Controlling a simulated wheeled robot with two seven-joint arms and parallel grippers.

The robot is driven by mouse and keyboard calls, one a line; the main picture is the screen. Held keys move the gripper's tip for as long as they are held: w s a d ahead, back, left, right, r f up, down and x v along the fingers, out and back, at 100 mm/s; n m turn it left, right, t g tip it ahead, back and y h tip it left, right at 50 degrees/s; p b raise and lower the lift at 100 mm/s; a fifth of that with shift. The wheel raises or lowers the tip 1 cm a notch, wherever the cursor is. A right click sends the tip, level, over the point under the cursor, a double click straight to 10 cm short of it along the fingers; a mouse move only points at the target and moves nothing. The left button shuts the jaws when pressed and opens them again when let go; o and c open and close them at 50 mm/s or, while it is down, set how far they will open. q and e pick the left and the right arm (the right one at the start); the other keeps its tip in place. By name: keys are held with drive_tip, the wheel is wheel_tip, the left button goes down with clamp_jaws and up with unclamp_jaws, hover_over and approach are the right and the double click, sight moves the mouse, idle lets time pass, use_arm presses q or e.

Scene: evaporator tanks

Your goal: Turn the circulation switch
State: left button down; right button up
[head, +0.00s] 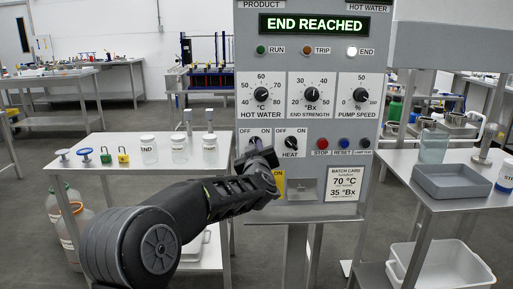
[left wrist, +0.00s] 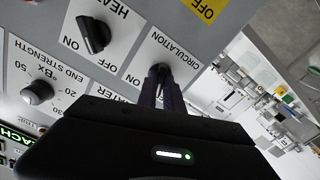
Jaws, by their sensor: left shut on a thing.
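The control panel (head: 312,100) stands in front of me, with its display reading END REACHED. The circulation switch is the left of two black OFF/ON knobs on the panel's lower part. My left gripper (head: 256,153) covers most of it in the head view. In the left wrist view the fingers of my left gripper (left wrist: 168,90) are closed around the circulation switch (left wrist: 159,70), beside its CIRCULATION label. Which way the knob points is mostly hidden. The heat switch (head: 291,143) is just to the right and free; it also shows in the left wrist view (left wrist: 93,35). My right gripper is not in view.
Above are three dials, including the pump speed dial (head: 360,96). The END lamp (head: 352,51) is lit white. Red and blue buttons sit right of the switches. A left table (head: 110,175) holds padlocks and jars; a right table holds a grey tray (head: 453,181).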

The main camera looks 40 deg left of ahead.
use_arm(q)
drive_tip(key=shift+n, duration=0.6)
drive_tip(key=shift+n+b, duration=0.9)
drive_tip(key=shift+n, duration=0.1)
